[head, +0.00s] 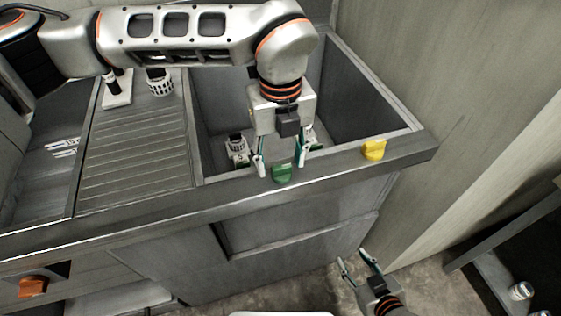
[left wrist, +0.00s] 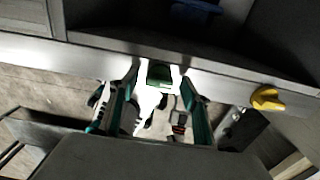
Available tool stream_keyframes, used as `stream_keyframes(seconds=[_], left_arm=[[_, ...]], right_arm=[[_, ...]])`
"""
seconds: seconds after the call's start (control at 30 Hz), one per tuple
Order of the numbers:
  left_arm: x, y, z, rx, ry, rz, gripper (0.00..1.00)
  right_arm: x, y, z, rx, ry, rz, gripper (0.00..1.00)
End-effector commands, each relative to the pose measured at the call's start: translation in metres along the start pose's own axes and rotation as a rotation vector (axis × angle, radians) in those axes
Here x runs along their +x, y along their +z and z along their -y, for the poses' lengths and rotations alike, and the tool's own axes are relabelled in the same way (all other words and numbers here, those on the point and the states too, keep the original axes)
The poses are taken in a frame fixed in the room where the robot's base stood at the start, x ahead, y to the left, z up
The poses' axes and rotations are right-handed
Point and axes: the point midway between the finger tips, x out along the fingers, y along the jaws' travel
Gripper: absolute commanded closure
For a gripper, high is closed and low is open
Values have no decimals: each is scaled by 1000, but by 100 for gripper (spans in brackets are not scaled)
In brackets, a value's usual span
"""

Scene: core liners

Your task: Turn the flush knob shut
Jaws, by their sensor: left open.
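A green knob (head: 281,174) sits on the front rim of the sink; in the left wrist view it shows (left wrist: 159,74) between my fingertips. A yellow knob (head: 374,150) is further right on the same rim, also in the left wrist view (left wrist: 266,98). No label shows which one is the flush knob. My left gripper (head: 281,161) is open and points down, one finger on each side of the green knob; I cannot tell whether they touch it. My right gripper (head: 357,263) is open and empty, low in front of the counter.
The sink basin (head: 345,95) behind the knobs holds a dark-topped, slotted white item (head: 237,146). A ribbed drainboard (head: 135,155) lies left of it, with another slotted item (head: 159,82) at its back. An orange knob (head: 33,287) is on the counter front at lower left. A wall (head: 470,100) stands to the right.

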Motion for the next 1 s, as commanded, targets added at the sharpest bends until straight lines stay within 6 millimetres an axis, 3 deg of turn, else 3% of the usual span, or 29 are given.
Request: stream_keyframes(seconds=[0.2,0.47,0.63,1.0], left_arm=[[16,0,0,2,0,-1,53],[17,0,0,2,-1,-1,53],[17,-1,0,2,-1,-1,91],[17,-1,1,38,-1,-1,91]], right_arm=[[0,-1,0,0,0,0,60],[0,-1,0,0,0,-1,60],[0,-1,0,0,0,-1,60],[0,0,0,0,0,0,60]])
